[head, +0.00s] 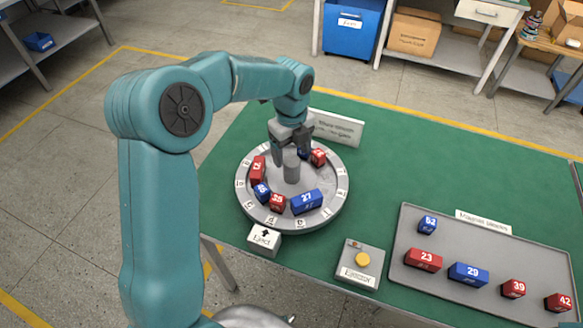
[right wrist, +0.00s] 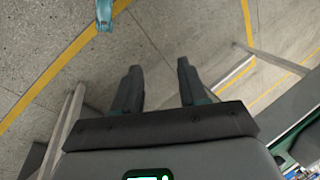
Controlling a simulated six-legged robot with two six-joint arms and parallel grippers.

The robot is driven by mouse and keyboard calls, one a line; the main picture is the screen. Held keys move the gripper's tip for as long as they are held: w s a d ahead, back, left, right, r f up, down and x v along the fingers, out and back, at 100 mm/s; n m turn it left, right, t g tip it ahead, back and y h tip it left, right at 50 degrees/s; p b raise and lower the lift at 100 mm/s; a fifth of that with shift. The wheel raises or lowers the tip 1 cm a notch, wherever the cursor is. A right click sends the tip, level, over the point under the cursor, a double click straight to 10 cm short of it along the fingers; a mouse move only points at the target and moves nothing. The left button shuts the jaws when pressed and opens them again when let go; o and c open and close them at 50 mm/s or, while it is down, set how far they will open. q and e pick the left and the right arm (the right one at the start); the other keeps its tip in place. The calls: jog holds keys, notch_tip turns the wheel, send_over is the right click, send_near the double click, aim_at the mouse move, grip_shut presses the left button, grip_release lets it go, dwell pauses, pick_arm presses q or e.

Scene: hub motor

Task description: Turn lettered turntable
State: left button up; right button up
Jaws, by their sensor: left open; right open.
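The round grey turntable (head: 325,213) stands on the green table, with letters around its pale rim and a grey post (head: 291,168) at its centre. On it lie red block 27-like numbered pieces: a red block (head: 258,169), a blue block (head: 262,193), a red block (head: 277,203), the blue block 27 (head: 306,202) and a red block (head: 318,157). Another dark blue block is partly hidden behind my left gripper (head: 292,153), which is open, pointing down over the post and inner disc. Contact cannot be told. My right gripper (right wrist: 157,80) is open and empty above the floor.
A white block with an arrow, labelled Eject (head: 263,241), stands at the turntable's front. A grey box with a yellow button (head: 362,260) is right of it. A grey tray (head: 456,241) holds several numbered blocks. A sign (head: 337,128) stands behind. Green table (head: 410,160) is clear behind the tray.

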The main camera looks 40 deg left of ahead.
aim_at(291, 169)
pick_arm(q)
notch_tip(291, 169, down, 8)
jog(key=shift+r, duration=0.2)
grip_shut()
